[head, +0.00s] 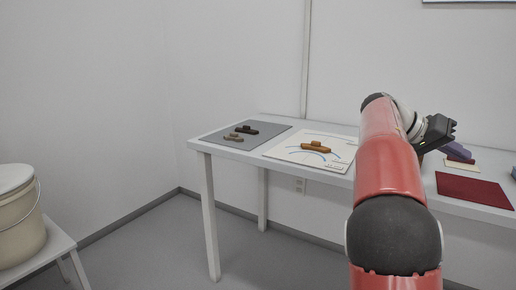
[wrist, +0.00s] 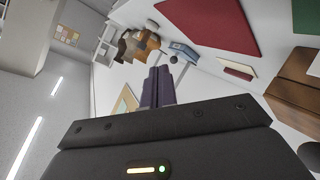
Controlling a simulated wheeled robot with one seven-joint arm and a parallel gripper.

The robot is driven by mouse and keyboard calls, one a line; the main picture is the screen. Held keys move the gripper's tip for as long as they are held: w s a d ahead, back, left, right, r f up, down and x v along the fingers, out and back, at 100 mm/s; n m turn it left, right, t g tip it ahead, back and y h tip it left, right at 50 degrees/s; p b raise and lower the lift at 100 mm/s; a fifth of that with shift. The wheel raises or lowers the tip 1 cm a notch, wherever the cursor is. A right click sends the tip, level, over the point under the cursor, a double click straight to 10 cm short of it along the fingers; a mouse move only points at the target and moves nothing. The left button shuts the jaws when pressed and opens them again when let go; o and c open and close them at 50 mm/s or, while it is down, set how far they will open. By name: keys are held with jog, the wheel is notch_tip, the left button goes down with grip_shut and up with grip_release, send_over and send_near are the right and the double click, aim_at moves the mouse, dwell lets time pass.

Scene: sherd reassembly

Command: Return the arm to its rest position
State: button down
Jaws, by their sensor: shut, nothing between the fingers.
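My red arm reaches up at the right of the head view. Its black gripper (head: 460,153) is over the right part of the table, clear of the sherds on the left. In the wrist view the gripper's two dark purple fingers (wrist: 158,75) are together, with nothing seen between them. An orange-brown sherd piece (head: 316,147) lies on a white sheet (head: 283,151) with blue arcs. A dark brown sherd (head: 247,129) and a lighter brown one (head: 233,137) lie on a grey mat (head: 262,126) at the table's left end.
A dark red mat (head: 474,190) lies on the white table (head: 240,154) at right. The wrist view shows brown pieces (wrist: 137,46), a blue box (wrist: 184,52) and a brown wooden box (wrist: 291,92). A lidded bucket (head: 18,222) stands at far left. The floor between is clear.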

jog(key=s+a+f+n+t+y+p, duration=0.1)
jog(key=s+a+f+n+t+y, duration=0.2)
jog(key=s+a+f, duration=0.3)
jog(key=s+a+f+n+t+y+p, duration=0.1)
jog(key=s+a+f+n+y, duration=0.3)
jog(key=s+a, duration=0.6)
jog(key=s+a+f+n+t+y+p, duration=0.2)
jog(key=s+a+f+n+t+y, duration=0.2)
jog(key=a, duration=0.9)
jog(key=s+f+y, duration=0.2)
jog(key=s+f, duration=0.1)
jog(key=s, duration=0.1)
jog(key=shift+s+a+f+n+t, duration=0.15)
jog(key=shift+s+f+n+t, duration=0.15)
jog(key=shift+s+f, duration=0.1)
